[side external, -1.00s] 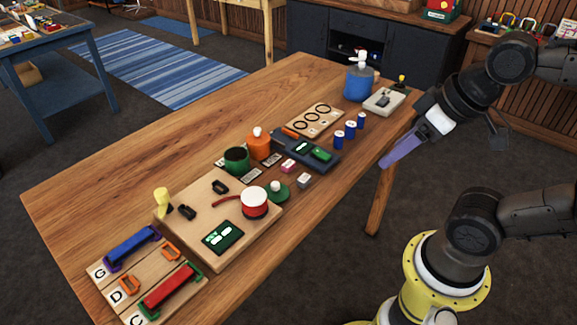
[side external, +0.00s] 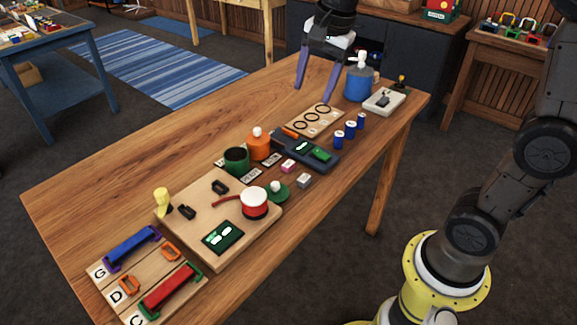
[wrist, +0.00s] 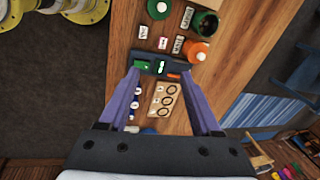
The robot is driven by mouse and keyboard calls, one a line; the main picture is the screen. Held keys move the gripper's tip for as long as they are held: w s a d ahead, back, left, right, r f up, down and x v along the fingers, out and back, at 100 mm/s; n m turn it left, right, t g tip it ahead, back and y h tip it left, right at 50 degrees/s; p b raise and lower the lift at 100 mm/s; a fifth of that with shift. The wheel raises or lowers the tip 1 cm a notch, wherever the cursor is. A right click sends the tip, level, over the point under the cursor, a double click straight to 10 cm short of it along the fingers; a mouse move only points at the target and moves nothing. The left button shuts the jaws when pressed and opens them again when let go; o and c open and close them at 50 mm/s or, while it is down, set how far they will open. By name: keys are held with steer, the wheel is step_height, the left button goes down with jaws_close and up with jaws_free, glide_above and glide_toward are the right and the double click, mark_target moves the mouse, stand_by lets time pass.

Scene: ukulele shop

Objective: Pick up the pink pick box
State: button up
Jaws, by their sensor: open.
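The pink pick box (side external: 288,166) is a small block on the wooden table, beside a grey block (side external: 304,181) and in front of a dark device with a green screen (side external: 306,149). In the wrist view the pink box (wrist: 163,43) appears small, beyond my fingertips. My gripper (side external: 315,94) has two purple fingers spread apart with nothing between them. It hangs above the far part of the table, well away from the pink box. In the wrist view my gripper (wrist: 161,72) frames the dark device and a board with rings.
A green cup (side external: 236,160), an orange jar (side external: 259,146) and a green lid (side external: 277,191) stand near the pink box. Several blue cylinders (side external: 350,130) and a blue bottle (side external: 359,82) are farther back. The table's far-left side is bare.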

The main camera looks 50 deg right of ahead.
steer(key=w+d+f+m+g, duration=0.2)
steer(key=w+f, duration=0.5)
glide_above(289, 163)
steer(key=shift+g, duration=0.4)
step_height(289, 163, down, 12)
steer(key=shift+d+f, duration=0.1)
steer(key=shift+d, duration=0.05)
steer(key=shift+a+f, duration=0.2)
steer(key=shift+f, duration=2.6)
steer(key=shift+c, duration=0.2)
jaws_close()
